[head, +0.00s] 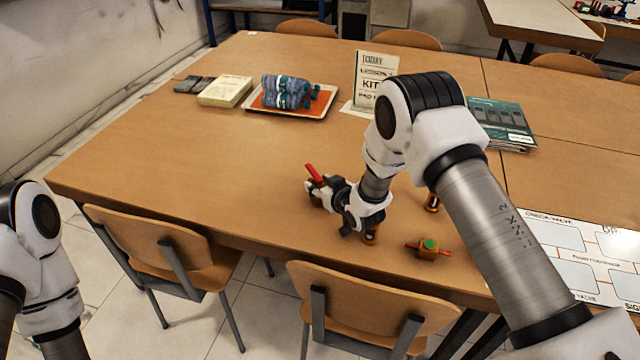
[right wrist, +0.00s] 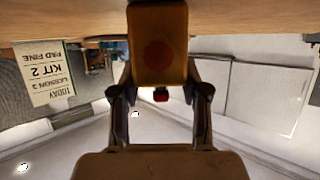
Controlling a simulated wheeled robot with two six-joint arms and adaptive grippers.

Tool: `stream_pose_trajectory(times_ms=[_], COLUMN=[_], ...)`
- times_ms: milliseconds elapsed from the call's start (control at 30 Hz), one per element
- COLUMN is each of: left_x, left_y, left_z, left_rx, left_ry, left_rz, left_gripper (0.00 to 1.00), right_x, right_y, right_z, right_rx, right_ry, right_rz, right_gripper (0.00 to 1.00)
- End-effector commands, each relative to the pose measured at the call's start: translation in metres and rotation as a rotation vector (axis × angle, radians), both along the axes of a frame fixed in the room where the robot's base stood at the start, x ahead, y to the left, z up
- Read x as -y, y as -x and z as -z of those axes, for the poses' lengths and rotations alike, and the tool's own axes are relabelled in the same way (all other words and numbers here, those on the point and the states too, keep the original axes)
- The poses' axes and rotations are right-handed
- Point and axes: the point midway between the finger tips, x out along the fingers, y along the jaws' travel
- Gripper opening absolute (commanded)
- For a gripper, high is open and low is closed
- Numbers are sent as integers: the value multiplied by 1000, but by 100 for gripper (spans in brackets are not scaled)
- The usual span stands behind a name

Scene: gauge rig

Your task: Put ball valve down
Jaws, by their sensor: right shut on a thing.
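My right gripper (head: 326,192) is shut on the ball valve. The valve's red lever (head: 316,174) sticks up beyond the fingers in the head view, and most of its body is hidden by the gripper. In the right wrist view, the brass-coloured ball valve (right wrist: 158,25) with a round red patch sits between the fingers, close to the wooden table surface. I cannot tell whether it touches the table (head: 200,170). My left arm shows at the left edge of the head view, but its gripper is out of the picture.
Two small brass fittings stand nearby, one (head: 370,236) partly hidden by the gripper. A labelled mat (head: 572,262) lies at the right. A tray (head: 318,111) stands at the back.

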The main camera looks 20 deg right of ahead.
Motion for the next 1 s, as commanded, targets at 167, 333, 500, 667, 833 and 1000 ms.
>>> stream_pose_trajectory(times_ms=[167,333,500,667,833,1000], left_x=[0,0,0,0,0,0], left_y=[0,0,0,0,0,0], left_z=[2,3,3,-1,2,6], left_rx=[0,0,0,0,0,0], left_ry=[0,0,0,0,0,0], left_rz=[0,0,0,0,0,0], left_gripper=[100,100,100,100,100,100], right_x=[0,0,0,0,5,13], right_y=[0,0,0,0,22,63], right_z=[1,3,2,-2,-9,-26], right_rx=[2,0,0,0,-3,-4], right_ry=[0,0,0,0,0,-2], right_rz=[0,0,0,0,0,1], right_gripper=[0,70,70,70,70,70])
